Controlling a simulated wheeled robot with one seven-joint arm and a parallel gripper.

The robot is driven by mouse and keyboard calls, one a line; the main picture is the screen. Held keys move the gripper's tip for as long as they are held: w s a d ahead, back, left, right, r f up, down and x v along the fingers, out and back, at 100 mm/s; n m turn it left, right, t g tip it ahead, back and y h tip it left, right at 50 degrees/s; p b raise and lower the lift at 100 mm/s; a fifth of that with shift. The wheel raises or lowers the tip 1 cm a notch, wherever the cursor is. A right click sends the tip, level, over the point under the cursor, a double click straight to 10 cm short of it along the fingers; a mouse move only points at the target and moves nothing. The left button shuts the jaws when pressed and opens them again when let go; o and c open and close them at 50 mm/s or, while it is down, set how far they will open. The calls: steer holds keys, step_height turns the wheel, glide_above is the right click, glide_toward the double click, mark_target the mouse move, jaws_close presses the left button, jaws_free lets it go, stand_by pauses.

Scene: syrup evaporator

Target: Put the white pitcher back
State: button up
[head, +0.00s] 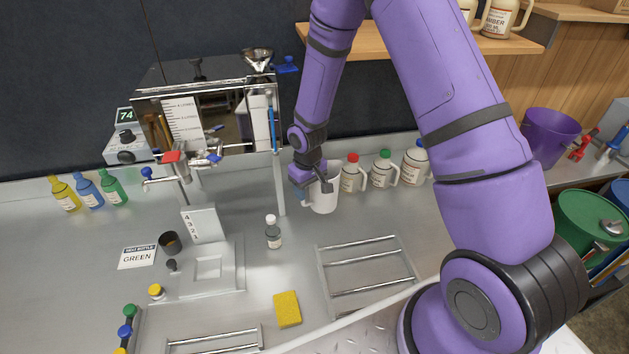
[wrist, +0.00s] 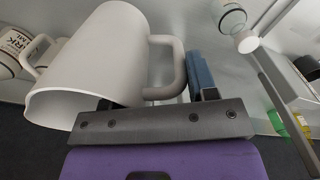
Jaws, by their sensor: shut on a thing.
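The white pitcher (head: 324,195) is at the back of the steel counter, just right of the evaporator's leg, below my purple arm. In the wrist view the pitcher (wrist: 105,60) fills the left side, with its handle (wrist: 172,68) toward the middle. My gripper (head: 312,184) is shut on the pitcher at its handle side. In the wrist view the grey gripper bar and a blue finger pad (wrist: 203,75) are close to the handle. The pitcher looks roughly upright in the head view. I cannot tell whether its base touches the counter.
Jugs with red (head: 352,172), green (head: 383,170) and blue (head: 414,162) caps stand right of the pitcher. The evaporator (head: 205,110) stands left. A small bottle (head: 273,233), a yellow sponge (head: 287,309) and a wire rack (head: 366,262) are in front. Bare counter lies between pitcher and rack.

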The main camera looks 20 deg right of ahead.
steer(key=s+a+f+n, duration=0.2)
steer(key=s+a+n, duration=0.15)
steer(key=a, duration=0.25)
step_height(320, 180, down, 6)
steer(key=shift+s+d, duration=0.2)
steer(key=shift+s, duration=0.2)
steer(key=shift+f, duration=0.7)
stand_by(0.7)
steer(key=o, duration=1.5)
